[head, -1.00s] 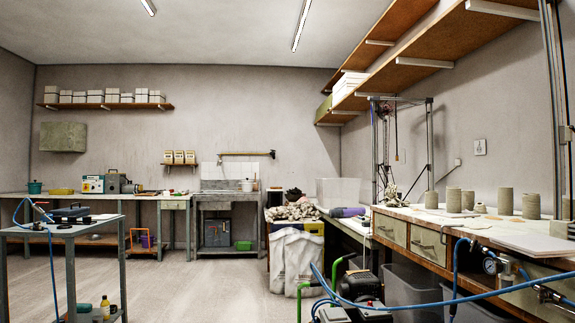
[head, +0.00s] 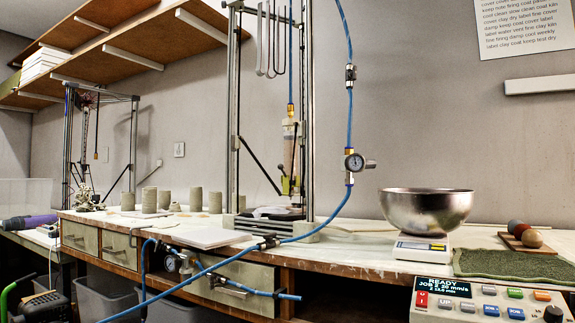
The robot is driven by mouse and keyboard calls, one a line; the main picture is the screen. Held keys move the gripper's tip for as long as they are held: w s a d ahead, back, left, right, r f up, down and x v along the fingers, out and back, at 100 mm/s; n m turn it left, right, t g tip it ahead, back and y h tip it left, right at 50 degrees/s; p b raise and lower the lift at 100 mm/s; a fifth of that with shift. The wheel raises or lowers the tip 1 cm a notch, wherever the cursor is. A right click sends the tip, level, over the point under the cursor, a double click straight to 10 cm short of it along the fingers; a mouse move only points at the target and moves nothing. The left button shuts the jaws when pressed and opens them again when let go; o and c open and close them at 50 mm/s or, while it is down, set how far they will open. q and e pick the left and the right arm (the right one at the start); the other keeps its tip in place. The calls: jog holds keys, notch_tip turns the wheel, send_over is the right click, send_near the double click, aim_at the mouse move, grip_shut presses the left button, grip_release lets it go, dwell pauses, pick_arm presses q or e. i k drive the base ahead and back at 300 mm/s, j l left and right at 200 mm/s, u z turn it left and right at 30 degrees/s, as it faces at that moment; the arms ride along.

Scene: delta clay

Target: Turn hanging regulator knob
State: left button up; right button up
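A regulator with a round pressure gauge (head: 354,162) hangs on a blue air hose (head: 350,122), right of the tall metal frame. Its dark knob (head: 370,164) sticks out to the right of the gauge. The hose runs up out of view above it and curves down to the left below it. A small valve fitting (head: 350,75) sits higher on the same hose. Neither of my grippers is in view.
The bench (head: 340,250) carries a metal bowl (head: 427,208) on a scale (head: 421,249), a green towel (head: 510,263) and several clay cylinders. A metal frame (head: 309,110) stands behind the hose. A control panel (head: 490,301) is at the front right. Another gauge (head: 168,263) is at the bench front.

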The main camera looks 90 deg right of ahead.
aim_at(370, 164)
jog(key=z, duration=2.65)
